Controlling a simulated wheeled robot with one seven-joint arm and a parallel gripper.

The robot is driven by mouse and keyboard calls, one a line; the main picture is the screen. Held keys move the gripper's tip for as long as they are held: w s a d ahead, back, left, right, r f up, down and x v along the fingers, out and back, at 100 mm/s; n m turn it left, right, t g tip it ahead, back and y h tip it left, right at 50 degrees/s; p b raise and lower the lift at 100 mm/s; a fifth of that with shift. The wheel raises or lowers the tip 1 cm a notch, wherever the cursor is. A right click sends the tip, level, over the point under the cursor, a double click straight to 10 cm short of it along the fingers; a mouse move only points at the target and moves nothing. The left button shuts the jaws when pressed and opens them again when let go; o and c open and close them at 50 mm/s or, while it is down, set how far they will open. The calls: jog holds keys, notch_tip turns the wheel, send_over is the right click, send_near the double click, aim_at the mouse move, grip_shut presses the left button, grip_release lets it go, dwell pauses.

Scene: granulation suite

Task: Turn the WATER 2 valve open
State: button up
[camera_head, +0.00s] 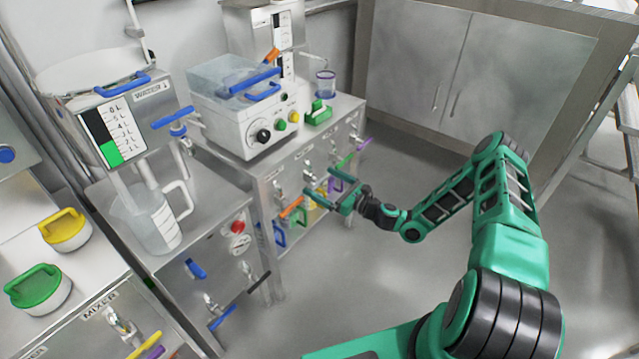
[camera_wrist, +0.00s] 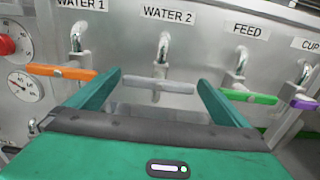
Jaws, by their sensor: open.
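The WATER 2 valve's grey lever (camera_wrist: 160,85) lies crosswise, roughly level, below its metal tap (camera_wrist: 164,50) in the wrist view. The WATER 2 label (camera_wrist: 167,15) is on the steel panel above it. My gripper (camera_wrist: 160,80) is open and empty, with one green finger on each side of the lever's middle. The lever's left end reaches close to the left finger; I cannot tell whether they touch. In the head view my gripper (camera_head: 322,184) is in front of the cabinet's valve row, and the grey lever is not clearly visible there.
Beside it are the orange WATER 1 lever (camera_wrist: 62,72), the green FEED lever (camera_wrist: 249,97) and a purple lever (camera_wrist: 303,103). The orange lever's end is close to my left finger. A gauge (camera_wrist: 25,86) is at far left. Open floor (camera_head: 400,290) lies below my arm.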

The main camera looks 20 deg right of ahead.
jog(key=shift+w+a, duration=0.45)
jog(key=shift+w, duration=0.15)
jog(key=shift+c, duration=0.6)
jog(key=c, duration=0.8)
